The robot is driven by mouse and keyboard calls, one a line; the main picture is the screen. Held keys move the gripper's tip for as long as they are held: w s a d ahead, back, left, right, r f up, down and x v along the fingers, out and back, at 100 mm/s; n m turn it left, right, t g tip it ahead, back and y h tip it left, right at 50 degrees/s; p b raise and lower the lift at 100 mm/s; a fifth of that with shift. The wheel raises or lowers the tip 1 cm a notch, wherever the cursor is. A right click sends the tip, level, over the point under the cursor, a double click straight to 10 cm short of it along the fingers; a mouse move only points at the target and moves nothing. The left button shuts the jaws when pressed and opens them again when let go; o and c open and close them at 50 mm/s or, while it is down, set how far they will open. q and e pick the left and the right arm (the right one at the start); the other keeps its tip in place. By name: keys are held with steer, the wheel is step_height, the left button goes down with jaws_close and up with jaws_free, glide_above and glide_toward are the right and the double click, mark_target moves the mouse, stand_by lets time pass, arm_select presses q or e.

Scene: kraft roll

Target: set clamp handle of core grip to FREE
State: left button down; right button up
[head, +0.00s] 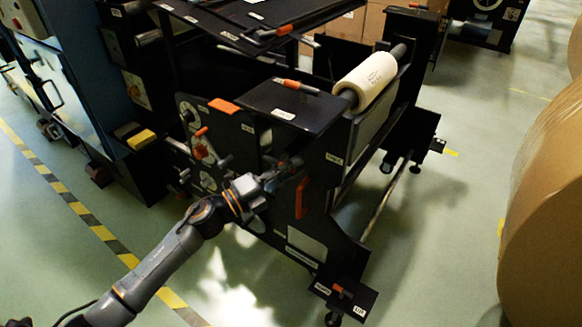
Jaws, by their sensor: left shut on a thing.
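The core grip's clamp handle is small and dark in the head view, and my left gripper (290,166) largely covers it. The gripper is at the dark side panel of the roll stand (319,205), shut on what appears to be this handle. The fingertips blend into the dark panel, so the exact contact is hard to make out. A white label (333,158), which seems to read FREE, is on the panel to the right of the gripper. My right gripper is not in view.
An orange bar (301,198) stands upright just below the gripper. Dials and small levers (200,150) are to its left. A cream roll (370,80) lies on top of the stand. A large kraft roll (548,215) stands at the right. The floor between them is clear.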

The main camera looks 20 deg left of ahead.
arm_select(q)
steer(key=shift+f, duration=0.15)
steer(key=c, duration=1.3)
jaws_free()
steer(key=shift+s, duration=0.1)
steer(key=v, duration=1.2)
